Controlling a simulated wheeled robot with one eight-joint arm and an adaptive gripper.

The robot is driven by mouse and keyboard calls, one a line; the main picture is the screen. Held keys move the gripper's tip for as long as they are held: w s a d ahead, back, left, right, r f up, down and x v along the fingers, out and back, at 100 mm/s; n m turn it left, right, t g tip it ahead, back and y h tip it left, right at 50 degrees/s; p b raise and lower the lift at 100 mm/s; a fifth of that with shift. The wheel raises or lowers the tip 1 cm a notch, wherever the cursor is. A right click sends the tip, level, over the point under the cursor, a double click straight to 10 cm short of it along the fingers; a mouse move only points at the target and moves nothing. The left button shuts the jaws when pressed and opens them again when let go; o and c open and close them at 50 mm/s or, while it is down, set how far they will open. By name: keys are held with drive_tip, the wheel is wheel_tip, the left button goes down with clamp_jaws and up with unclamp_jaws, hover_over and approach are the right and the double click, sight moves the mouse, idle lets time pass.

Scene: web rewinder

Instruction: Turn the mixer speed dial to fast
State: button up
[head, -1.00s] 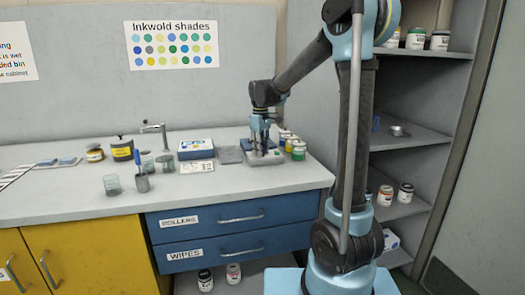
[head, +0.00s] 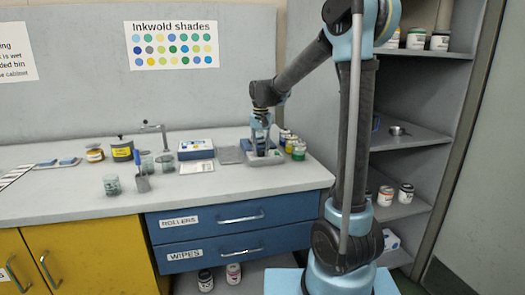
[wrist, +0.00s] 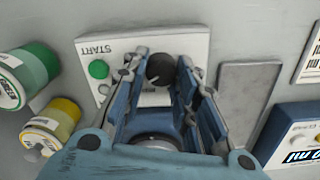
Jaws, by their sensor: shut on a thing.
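The mixer panel (wrist: 110,48) is a pale plate with START printed upside down, a green button (wrist: 98,69) and a black round speed dial (wrist: 160,69). The dial is between the two fingers of my gripper (wrist: 159,73) in the wrist view, and they are shut on it. I cannot read which speed the dial points to; any speed labels are hidden by the fingers. In the head view my gripper (head: 261,150) reaches down onto the mixer (head: 262,162) at the right part of the counter, hiding the dial.
The front of the counter (head: 225,186) is clear there.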

sight(261, 151)
drive_tip(key=m, duration=0.5)
drive_tip(key=shift+m, duration=0.4)
idle(0.3)
drive_tip(key=o, duration=1)
drive_tip(key=shift+a, duration=0.1)
drive_tip(key=shift+o, duration=0.2)
drive_tip(key=shift+r, duration=0.2)
wheel_tip(261, 151, up, 11)
drive_tip(key=shift+r, duration=0.2)
